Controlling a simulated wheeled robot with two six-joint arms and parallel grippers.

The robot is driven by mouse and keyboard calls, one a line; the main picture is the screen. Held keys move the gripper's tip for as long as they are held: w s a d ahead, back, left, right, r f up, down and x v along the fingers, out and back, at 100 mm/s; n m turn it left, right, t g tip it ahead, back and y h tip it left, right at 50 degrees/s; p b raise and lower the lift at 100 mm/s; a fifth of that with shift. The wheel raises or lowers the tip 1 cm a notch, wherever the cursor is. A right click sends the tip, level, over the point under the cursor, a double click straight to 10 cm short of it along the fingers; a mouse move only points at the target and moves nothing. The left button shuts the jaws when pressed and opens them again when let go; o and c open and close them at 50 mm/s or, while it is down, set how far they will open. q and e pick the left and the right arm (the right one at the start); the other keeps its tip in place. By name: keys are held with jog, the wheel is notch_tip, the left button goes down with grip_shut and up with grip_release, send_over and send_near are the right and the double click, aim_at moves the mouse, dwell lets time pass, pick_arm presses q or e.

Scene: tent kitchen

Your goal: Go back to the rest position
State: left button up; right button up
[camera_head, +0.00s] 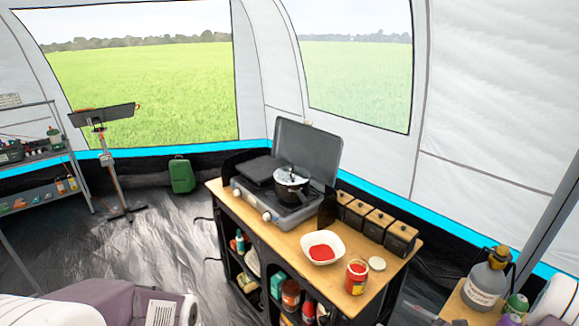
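Neither of my grippers shows in the head view. No arm can be made out for certain, so I cannot tell whether the grippers are open, shut or holding anything. A camp kitchen cabinet (283,234) with a wooden top stands near the middle. On it are a stove with a raised lid (309,146), a dark pot (291,184) on the stove, a white bowl (337,241) with red contents, and an open red jar (357,276). A pale round lid (377,263) lies beside the jar.
Several black boxes with wooden lids (399,238) line the cabinet's right rear edge. A grey bottle (486,281) stands on a small table at the lower right. A metal shelf (42,160), a stand (112,175) and a green case (181,175) are at left. Floor left of the cabinet is clear.

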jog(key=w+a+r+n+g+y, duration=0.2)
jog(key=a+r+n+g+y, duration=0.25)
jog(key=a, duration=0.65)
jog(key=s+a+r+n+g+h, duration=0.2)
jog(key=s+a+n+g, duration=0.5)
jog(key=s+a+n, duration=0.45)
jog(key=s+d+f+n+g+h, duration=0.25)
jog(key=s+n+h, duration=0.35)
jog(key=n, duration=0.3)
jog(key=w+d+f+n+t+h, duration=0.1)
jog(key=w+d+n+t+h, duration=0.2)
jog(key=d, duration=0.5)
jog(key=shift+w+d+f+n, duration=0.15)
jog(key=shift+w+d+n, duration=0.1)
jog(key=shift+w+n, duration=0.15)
